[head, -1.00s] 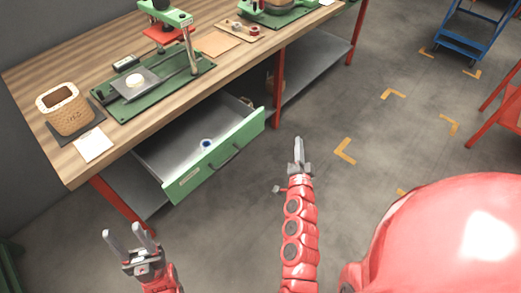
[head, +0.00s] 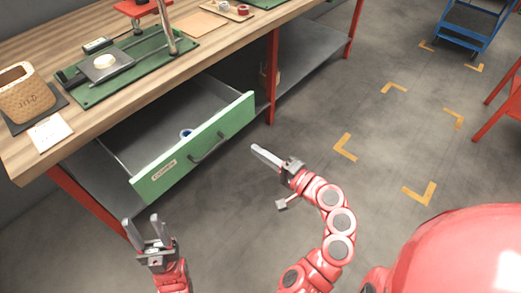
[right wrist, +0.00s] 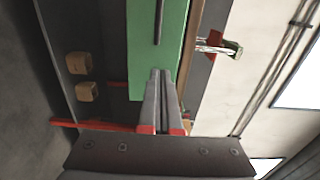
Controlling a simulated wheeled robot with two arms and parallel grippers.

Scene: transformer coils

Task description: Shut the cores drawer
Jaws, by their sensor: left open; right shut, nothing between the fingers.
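The cores drawer (head: 195,150) has a green front with a label and a dark handle (head: 208,147). It stands pulled out from under the wooden bench, with a small blue and white ring (head: 186,133) inside. My right gripper (head: 266,156) is shut and empty, its fingers pointing left toward the drawer front, apart from it in the head view. In the right wrist view the green front (right wrist: 155,45) lies ahead of the shut fingers (right wrist: 160,75). My left gripper (head: 146,230) is open and empty, in front of the bench's near left leg.
The wooden bench (head: 50,75) holds a woven basket (head: 27,92), a white card (head: 49,132) and a green press base (head: 120,70). A red leg (head: 272,75) stands right of the drawer. The floor in front is clear, with yellow corner marks (head: 345,147).

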